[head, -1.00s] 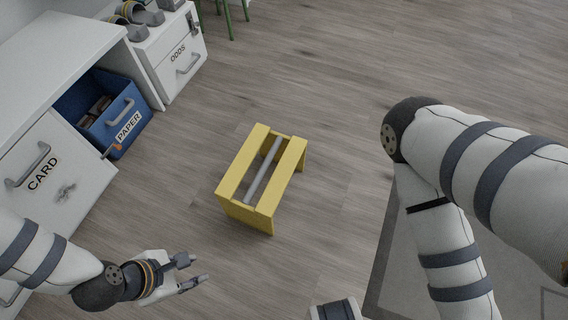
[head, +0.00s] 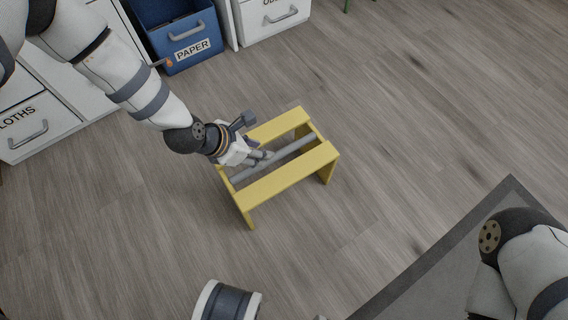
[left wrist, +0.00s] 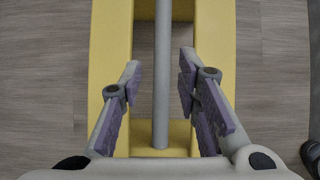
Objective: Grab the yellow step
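The yellow step (head: 288,178) stands upright on the wooden floor in the middle of the head view. It has two yellow top slats with a grey bar (head: 290,156) running lengthwise between them. My left gripper (head: 266,157) is over the step, at the bar. In the left wrist view my left gripper (left wrist: 160,82) is open, with one finger on each side of the grey bar (left wrist: 162,60), and the yellow slats (left wrist: 215,40) show beyond the fingers. I cannot tell whether the fingers reach down to the bar's level. My right gripper is not in view.
A blue drawer bin (head: 182,33) labelled PAPER and white drawers (head: 268,16) line the upper left. A grey mat (head: 440,265) lies at the lower right, near my right arm. The wooden floor around the step is largely clear.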

